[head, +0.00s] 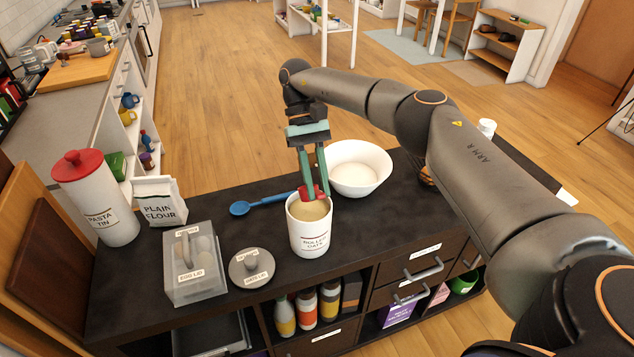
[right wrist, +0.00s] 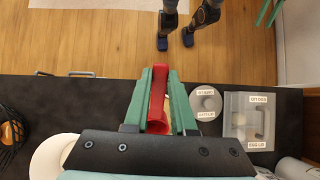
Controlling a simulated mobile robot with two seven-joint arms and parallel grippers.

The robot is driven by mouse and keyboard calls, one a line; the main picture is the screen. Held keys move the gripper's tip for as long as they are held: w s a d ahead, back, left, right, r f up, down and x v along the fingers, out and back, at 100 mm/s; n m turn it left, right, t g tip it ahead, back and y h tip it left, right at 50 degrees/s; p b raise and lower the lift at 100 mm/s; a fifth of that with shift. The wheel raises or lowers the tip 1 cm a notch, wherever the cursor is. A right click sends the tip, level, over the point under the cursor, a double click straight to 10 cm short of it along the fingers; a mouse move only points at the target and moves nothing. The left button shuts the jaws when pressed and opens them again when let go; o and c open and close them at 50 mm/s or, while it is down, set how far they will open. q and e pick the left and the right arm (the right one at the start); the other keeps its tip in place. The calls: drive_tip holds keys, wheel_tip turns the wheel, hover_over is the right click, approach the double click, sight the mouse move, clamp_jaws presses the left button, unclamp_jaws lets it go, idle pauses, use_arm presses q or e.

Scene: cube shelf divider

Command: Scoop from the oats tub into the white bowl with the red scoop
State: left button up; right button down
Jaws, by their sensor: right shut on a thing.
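The white oats tub (head: 311,243), labelled rolled oats, stands upright and open near the counter's front edge, with tan oats (head: 308,207) inside. My right gripper (head: 314,190) points down over the tub's mouth and is shut on the red scoop (head: 316,195). The scoop is at the tub's rim, mostly hidden by the fingers; how deep it sits in the oats I cannot tell. In the right wrist view, the red scoop (right wrist: 158,100) lies between the green fingers. The white bowl (head: 345,181) stands behind and right of the tub and looks empty. My left gripper is out of view.
A grey round lid (head: 251,280) lies left of the tub, beside a clear lidded box (head: 195,289). A blue spoon (head: 240,208) lies behind them. A flour bag (head: 159,206) and a red-topped pasta tin (head: 100,205) stand further left.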

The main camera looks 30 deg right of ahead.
wheel_tip(320, 180, down, 7)
drive_tip(key=b, duration=0.6)
drive_tip(key=shift+f, duration=0.15)
idle(1.3)
